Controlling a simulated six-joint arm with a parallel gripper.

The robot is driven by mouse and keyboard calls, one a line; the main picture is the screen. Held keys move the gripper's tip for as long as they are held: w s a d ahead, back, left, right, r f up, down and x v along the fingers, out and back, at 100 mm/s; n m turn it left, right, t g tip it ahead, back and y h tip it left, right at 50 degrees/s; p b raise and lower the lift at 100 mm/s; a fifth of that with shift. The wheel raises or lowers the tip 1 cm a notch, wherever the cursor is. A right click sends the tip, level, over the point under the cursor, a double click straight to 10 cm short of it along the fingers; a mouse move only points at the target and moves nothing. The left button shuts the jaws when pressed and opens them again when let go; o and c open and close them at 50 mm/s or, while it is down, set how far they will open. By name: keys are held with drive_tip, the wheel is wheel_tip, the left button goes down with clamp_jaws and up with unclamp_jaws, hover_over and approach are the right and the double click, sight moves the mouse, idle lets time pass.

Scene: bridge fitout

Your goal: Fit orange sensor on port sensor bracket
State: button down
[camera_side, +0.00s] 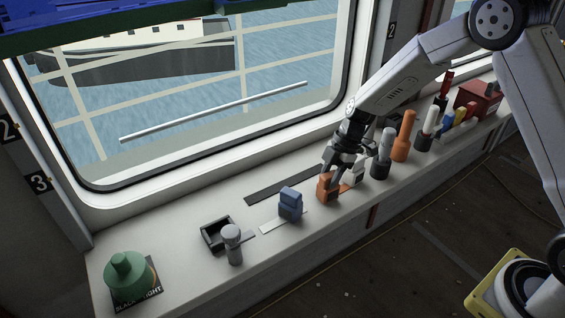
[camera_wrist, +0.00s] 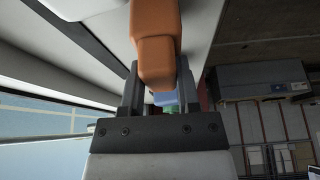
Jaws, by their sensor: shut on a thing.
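The orange sensor (camera_side: 327,189) is at the window ledge, just right of the blue block. My gripper (camera_side: 335,172) points down from above and is shut on it. In the wrist view the orange sensor (camera_wrist: 155,55) sits between the two fingers of my gripper (camera_wrist: 157,85). Whether its underside touches the ledge cannot be told. I cannot pick out with certainty which part is the port sensor bracket. A blue block (camera_side: 290,204) stands by a pale flat strip (camera_side: 275,224), left of the orange sensor.
A black open tray (camera_side: 215,234), a grey knobbed post (camera_side: 233,245) and a green domed piece (camera_side: 127,275) stand to the left. A grey cylinder (camera_side: 382,153), an orange bottle-like piece (camera_side: 404,136) and a red box (camera_side: 478,100) stand to the right. The window borders the ledge behind.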

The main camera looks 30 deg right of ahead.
drive_tip(key=shift+r, duration=0.15)
drive_tip(key=shift+r, duration=3.3)
drive_tip(key=shift+r, duration=0.15)
drive_tip(key=d+r+m+t+h, duration=0.3)
drive_tip(key=r+m, duration=0.7)
drive_tip(key=m, duration=0.4)
drive_tip(key=shift+s+d+r+t, duration=0.3)
drive_tip(key=shift+s+r+t, duration=0.1)
drive_tip(key=shift+t, duration=0.2)
